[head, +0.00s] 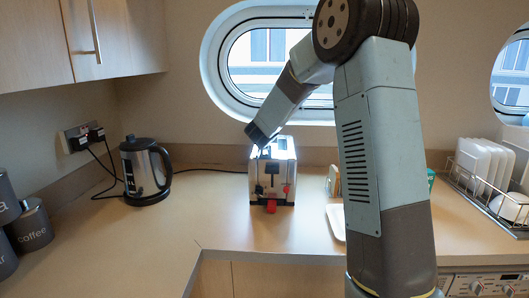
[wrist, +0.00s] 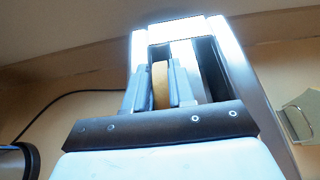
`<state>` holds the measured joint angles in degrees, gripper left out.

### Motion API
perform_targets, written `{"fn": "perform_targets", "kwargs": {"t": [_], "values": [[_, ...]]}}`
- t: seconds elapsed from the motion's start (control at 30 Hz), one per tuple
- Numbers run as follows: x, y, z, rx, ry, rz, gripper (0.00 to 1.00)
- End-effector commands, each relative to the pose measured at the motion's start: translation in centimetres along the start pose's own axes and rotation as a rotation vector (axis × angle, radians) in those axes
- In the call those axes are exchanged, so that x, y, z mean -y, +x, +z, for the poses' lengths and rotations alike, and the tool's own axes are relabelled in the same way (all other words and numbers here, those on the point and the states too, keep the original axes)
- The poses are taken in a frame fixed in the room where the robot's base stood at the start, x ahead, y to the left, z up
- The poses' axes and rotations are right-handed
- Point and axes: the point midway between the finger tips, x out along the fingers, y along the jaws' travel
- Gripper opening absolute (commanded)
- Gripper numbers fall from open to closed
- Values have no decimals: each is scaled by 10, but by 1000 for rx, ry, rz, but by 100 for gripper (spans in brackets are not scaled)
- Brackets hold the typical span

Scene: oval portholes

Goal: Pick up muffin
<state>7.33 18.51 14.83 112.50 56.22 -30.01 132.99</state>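The muffin (wrist: 160,84) shows in the wrist view as a tan, upright edge in the left slot of the toaster. My gripper (wrist: 160,82) has one finger on each side of it, close against its faces, and looks shut on it. The lower part of the muffin is hidden. The shiny toaster (head: 272,178) stands on the counter below the window in the head view, with a red part low on its front. My gripper (head: 261,143) is at the toaster's top left there; its fingertips and the muffin cannot be made out.
A steel and black kettle (head: 146,172) stands left of the toaster, with dark canisters (head: 30,226) at the far left. A white plate (head: 336,221), partly behind my arm, lies right of the toaster. A dish rack (head: 487,180) is at the right. The counter in front of the kettle is clear.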

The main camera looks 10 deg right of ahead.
Motion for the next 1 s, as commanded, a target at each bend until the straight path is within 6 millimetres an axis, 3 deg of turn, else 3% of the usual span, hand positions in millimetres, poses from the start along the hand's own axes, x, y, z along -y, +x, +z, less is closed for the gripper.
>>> {"fn": "perform_targets", "kwargs": {"t": [0.2, 0.67, 0.83, 1.0], "values": [[0, 0, 0, 0, 0, 0, 0], [-1, -1, 1, 0, 0, 1, 0], [-1, -6, 15, 3, 1, 1, 0], [-1, -18, 44, 5, 3, 1, 0]]}}
